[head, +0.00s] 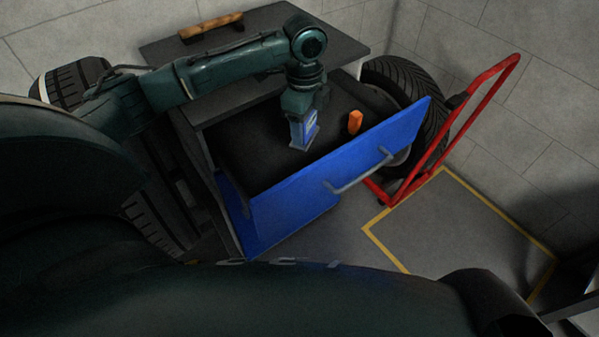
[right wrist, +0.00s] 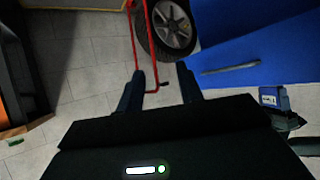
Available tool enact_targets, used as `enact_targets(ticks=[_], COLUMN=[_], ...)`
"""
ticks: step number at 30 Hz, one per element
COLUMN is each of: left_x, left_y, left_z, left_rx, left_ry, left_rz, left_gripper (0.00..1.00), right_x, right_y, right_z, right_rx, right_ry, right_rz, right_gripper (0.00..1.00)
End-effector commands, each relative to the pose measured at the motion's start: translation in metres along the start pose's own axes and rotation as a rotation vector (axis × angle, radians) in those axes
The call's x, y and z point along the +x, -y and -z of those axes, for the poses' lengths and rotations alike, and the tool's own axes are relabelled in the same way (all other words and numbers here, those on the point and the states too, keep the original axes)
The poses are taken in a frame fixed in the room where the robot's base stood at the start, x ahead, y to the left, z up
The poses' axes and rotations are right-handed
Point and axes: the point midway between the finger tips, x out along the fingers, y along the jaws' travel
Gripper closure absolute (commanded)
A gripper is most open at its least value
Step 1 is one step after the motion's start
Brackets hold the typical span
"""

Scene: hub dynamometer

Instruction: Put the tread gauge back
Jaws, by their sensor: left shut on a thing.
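My left gripper (head: 303,146) is over the open drawer (head: 345,175), pointing down, shut on a small blue piece with a pale panel, which I take for the tread gauge (head: 309,127). The fingers hide part of it. Whether it touches the drawer's floor I cannot tell. The blue piece also shows at the right edge of the right wrist view (right wrist: 275,97). The drawer has a blue front with a grey bar handle and a dark inside. My right gripper (right wrist: 160,78) is open and empty, away from the drawer.
An orange object (head: 355,122) is in the drawer, right of my left gripper. The dark cabinet top (head: 250,40) bears a wooden-handled item (head: 211,26). A red hand truck (head: 455,125) and a tyre (head: 405,85) stand at the right. Yellow-taped floor (head: 460,220) is clear.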

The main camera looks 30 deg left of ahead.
Motion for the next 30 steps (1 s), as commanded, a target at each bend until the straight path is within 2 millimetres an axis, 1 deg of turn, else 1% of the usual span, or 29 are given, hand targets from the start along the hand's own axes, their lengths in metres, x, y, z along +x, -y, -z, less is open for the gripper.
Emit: enact_targets(ticks=[1, 3, 7, 12, 14, 16, 22, 24, 30], left_x=[0.012, 0.022, 0.038, 0.049, 0.052, 0.062, 0.099, 0.107, 0.123], left_y=[0.002, 0.005, 0.008, 0.010, 0.010, 0.009, 0.008, 0.009, 0.008], left_z=[-0.006, -0.015, -0.028, -0.039, -0.041, -0.042, -0.042, -0.043, -0.043], left_rx=[0.069, 0.174, 0.336, 0.460, 0.480, 0.492, 0.496, 0.495, 0.496], left_ry=[-0.001, 0.001, 0.002, 0.003, 0.003, 0.003, 0.003, 0.004, 0.004], left_rz=[-0.007, -0.010, -0.018, -0.026, -0.028, -0.031, -0.031, -0.029, -0.029], left_gripper=[0.67, 0.67, 0.67, 0.67, 0.67, 0.67, 0.67, 0.67, 0.67], right_x=[0.003, 0.003, 0.004, 0.002, 0.002, 0.002, 0.003, 0.003, 0.004], right_y=[0.000, 0.001, 0.004, 0.007, 0.007, 0.007, 0.007, 0.007, 0.005], right_z=[-0.002, -0.001, -0.003, -0.004, -0.004, -0.004, -0.005, -0.005, -0.005], right_rx=[0.001, 0.001, 0.002, -0.003, -0.005, -0.008, -0.006, -0.006, -0.003], right_ry=[-0.008, -0.016, -0.021, -0.025, -0.027, -0.027, -0.028, -0.028, -0.030], right_rz=[0.002, 0.006, 0.013, 0.024, 0.026, 0.027, 0.028, 0.028, 0.024], right_gripper=[0.64, 0.64, 0.64, 0.64, 0.64, 0.64, 0.64, 0.64, 0.64])
